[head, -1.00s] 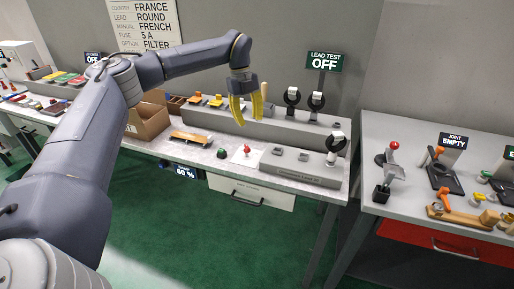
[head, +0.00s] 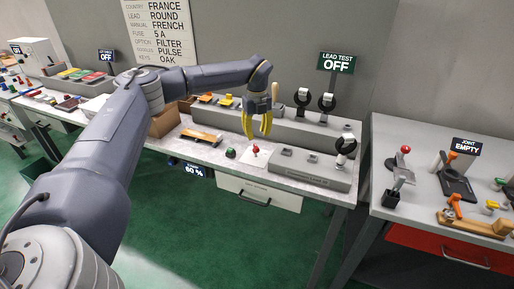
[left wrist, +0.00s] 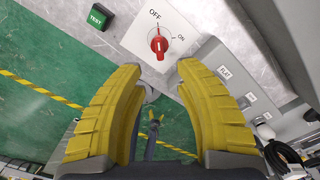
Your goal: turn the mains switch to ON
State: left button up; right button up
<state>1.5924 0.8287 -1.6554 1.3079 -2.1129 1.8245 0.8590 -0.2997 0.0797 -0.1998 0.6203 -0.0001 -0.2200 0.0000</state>
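The mains switch is a red knob (head: 256,149) on a white plate on the bench. In the left wrist view the red knob (left wrist: 159,44) sits between the printed words OFF and ON, and its upper end points up towards OFF. My left gripper (head: 257,134) is just above and beside the knob in the head view. In the left wrist view its yellow fingers (left wrist: 162,76) are spread, with nothing between them and the knob just beyond the tips. A small yellow and grey shape (left wrist: 154,120) far below looks like my right gripper; its fingers are too small to read.
A green TEST button (left wrist: 95,17) is beside the switch plate, left of it in both views. A grey fixture block (head: 310,170) stands close on the right. A LEAD TEST sign (head: 336,62) reads OFF. A cardboard box (head: 163,122) stands left.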

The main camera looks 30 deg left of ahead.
aim_at(257, 147)
pick_arm(q)
jog(key=shift+f, duration=3.5)
grip_shut()
